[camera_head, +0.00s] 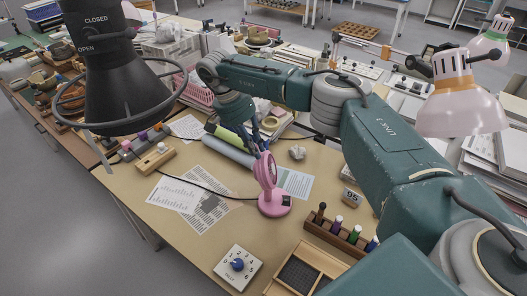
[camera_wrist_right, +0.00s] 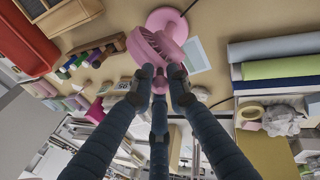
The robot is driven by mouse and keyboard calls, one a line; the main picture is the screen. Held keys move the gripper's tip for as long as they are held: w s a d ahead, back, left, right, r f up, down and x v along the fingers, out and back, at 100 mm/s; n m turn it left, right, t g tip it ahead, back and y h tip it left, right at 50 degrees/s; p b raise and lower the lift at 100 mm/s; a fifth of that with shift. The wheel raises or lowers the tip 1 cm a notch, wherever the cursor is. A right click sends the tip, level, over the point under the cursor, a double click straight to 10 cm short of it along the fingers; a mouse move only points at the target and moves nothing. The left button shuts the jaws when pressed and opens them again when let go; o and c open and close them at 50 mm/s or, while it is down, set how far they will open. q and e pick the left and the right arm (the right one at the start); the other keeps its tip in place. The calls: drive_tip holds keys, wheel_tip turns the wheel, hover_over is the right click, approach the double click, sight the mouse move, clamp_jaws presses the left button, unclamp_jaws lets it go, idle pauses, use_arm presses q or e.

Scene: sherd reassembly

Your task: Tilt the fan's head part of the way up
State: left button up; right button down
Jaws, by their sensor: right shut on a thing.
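A small pink desk fan stands on the tan table, with its round head (camera_head: 265,168) seen nearly edge-on and roughly upright above its base (camera_head: 274,206). My right gripper (camera_head: 257,143) reaches down from above and behind, and its fingers are at the top of the fan's head. In the right wrist view the dark fingers (camera_wrist_right: 161,80) close on the edge of the pink head (camera_wrist_right: 150,45), with the round base (camera_wrist_right: 168,20) beyond it. The fingers partly hide the head's rim. My left gripper is out of view.
A black hood (camera_head: 120,75) with a wire ring hangs at upper left. Rolls (camera_head: 228,148) lie behind the fan, printed sheets (camera_head: 207,205) to its left. A bottle rack (camera_head: 340,234), wooden tray (camera_head: 304,272) and dial box (camera_head: 238,266) stand in front. A pink-shaded lamp (camera_head: 458,105) is at right.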

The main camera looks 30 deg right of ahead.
drive_tip(key=shift+w+a, duration=0.2)
drive_tip(key=shift+a, duration=0.05)
drive_tip(key=c, duration=1.9)
unclamp_jaws()
drive_tip(key=shift+o, duration=0.2)
drive_tip(key=v, duration=0.7)
drive_tip(key=shift+a+r, duration=0.2)
drive_tip(key=shift+a, duration=0.05)
drive_tip(key=shift+w, duration=0.1)
